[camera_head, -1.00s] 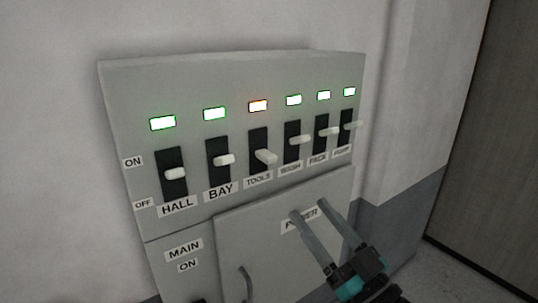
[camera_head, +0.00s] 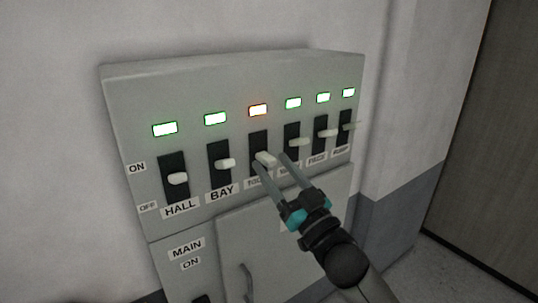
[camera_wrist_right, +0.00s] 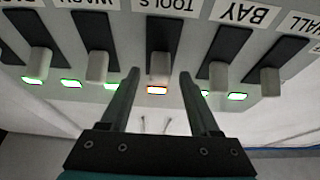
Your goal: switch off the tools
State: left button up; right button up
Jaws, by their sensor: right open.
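The grey switch panel (camera_head: 128,100) has a row of pale levers in black slots, marked ON above and OFF below. The TOOLS lever (camera_head: 266,160) is third from the left, under an orange lamp (camera_head: 258,110). The right wrist view shows the panel upside down, with the TOOLS lever (camera_wrist_right: 157,66) in the middle and its lamp (camera_wrist_right: 157,90) orange-rimmed. My right gripper (camera_head: 270,162) is open, its fingertips on either side of the TOOLS lever. In the wrist view both fingers (camera_wrist_right: 158,76) look apart from the lever. The left gripper is out of view.
The HALL lever (camera_head: 178,179) and BAY lever (camera_head: 225,164) stand to the left, with several more levers to the right, all under green lamps. Below are a cabinet door with a handle (camera_head: 247,281) and a MAIN label (camera_head: 187,248).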

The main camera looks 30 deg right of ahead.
jog(key=shift+x, duration=1.3)
jog(key=shift+c, duration=0.4)
grip_shut()
